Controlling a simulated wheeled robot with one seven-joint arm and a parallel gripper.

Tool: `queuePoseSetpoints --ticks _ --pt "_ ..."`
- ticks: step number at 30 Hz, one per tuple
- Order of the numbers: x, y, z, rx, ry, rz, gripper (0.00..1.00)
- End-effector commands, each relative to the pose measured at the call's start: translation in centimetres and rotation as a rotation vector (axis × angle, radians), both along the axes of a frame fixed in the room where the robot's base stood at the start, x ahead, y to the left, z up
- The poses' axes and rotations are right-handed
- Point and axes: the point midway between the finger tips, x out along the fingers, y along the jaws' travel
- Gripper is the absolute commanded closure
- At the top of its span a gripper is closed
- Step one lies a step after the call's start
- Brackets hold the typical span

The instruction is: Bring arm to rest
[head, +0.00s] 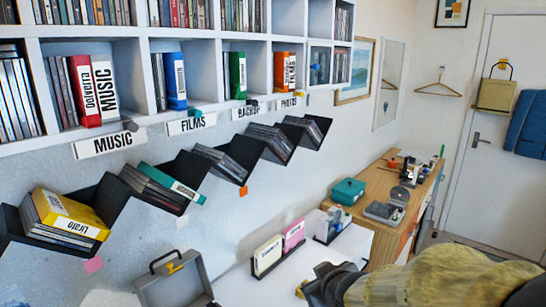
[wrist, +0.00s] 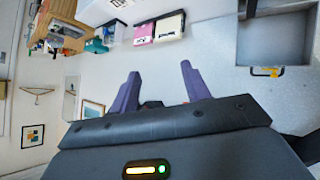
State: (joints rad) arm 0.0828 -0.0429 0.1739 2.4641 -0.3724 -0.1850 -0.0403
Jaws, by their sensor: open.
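My gripper (wrist: 162,85) is open in the wrist view, its two purple fingers spread with nothing between them. In the head view my arm, in a yellowish sleeve, reaches in at the bottom right. Its dark end is low over the white desk (head: 345,245), to the right of the open grey case (head: 175,280). The fingertips cannot be made out clearly there. The case also shows at the upper right of the wrist view (wrist: 275,45).
White shelves (head: 130,135) of discs run along the wall. Black slanted racks (head: 105,195) below hold discs and boxes. White (head: 268,255) and pink (head: 293,233) boxes stand on the desk near my arm. A wooden counter (head: 385,175) with small items lies behind, before a door (head: 490,180).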

Motion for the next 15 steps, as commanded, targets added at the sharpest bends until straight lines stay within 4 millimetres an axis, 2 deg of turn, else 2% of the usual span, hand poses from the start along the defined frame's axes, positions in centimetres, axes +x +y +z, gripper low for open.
queuePoseSetpoints --ticks 1,3,6,10,12,15 --pt "-1.3 -1.3 -2.0 0.014 0.096 -0.073 0.53" --pt "-3.6 -3.0 -4.6 0.037 0.237 -0.181 0.53" --pt "-7.3 -4.5 -7.6 0.077 0.431 -0.317 0.53" --pt "-11.0 -5.2 -9.7 0.123 0.611 -0.437 0.53" --pt "-12.1 -5.1 -10.2 0.137 0.66 -0.467 0.53" --pt "-12.5 -5.2 -10.3 0.143 0.679 -0.481 0.53"
